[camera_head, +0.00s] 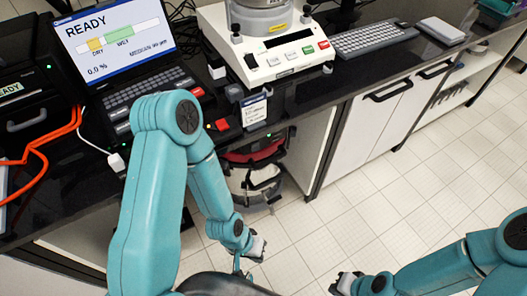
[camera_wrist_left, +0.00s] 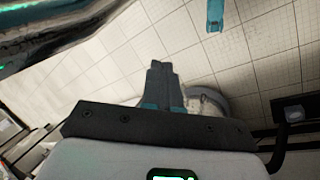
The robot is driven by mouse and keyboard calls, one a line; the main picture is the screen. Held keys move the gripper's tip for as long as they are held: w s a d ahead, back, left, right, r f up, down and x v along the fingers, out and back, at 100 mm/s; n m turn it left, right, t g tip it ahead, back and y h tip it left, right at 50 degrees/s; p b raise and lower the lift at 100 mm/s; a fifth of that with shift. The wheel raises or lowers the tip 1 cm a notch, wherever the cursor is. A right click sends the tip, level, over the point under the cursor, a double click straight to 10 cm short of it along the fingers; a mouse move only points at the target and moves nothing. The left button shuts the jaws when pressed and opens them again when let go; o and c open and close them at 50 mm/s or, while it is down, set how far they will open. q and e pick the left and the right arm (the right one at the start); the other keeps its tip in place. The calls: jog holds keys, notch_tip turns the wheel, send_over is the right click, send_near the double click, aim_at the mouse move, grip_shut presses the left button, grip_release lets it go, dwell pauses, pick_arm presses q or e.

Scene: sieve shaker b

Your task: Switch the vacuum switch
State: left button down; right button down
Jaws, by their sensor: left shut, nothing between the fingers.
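A vacuum (camera_head: 252,178) with a red and black top and a pale drum stands under the bench, partly hidden by my left arm. A small green light shows near its top. I cannot make out which part is its switch. My left gripper (camera_head: 238,264) hangs low in front of the bench, apart from the vacuum. Its fingers (camera_wrist_left: 163,85) are shut and empty in the left wrist view, over pale floor tiles. My right gripper (camera_head: 345,284) is at the bottom edge, over the floor; its fingers are too unclear to judge.
On the dark bench stand a laptop (camera_head: 118,45) reading READY, a sieve shaker (camera_head: 262,60) with buttons, a small labelled box (camera_head: 253,109) and a keyboard (camera_head: 370,38). Orange cables (camera_head: 40,148) hang at left. White cupboards (camera_head: 365,140) front the bench. The tiled floor at right is clear.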

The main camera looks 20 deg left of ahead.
pick_arm(q)
jog(key=w+f+m+y+b, duration=0.5)
jog(key=w+f+m+b, duration=0.7)
jog(key=b, duration=1.1)
jog(key=w+a+r+t+y+b, duration=0.2)
jog(key=w+y+b, duration=0.1)
jog(key=w+b, duration=0.25)
jog(key=w+a+r+t+y+b, duration=0.1)
jog(key=w+r+t+y+b, duration=0.2)
jog(key=w+b, duration=0.3)
jog(key=w+r+n+t+y+b, duration=0.2)
jog(key=w+r+t+y+b, duration=0.1)
jog(key=r, duration=0.7)
jog(key=shift+w+a+n+y, duration=0.2)
jog(key=shift+n+y, duration=0.1)
jog(key=shift+y, duration=0.3)
jog(key=shift+f, duration=0.1)
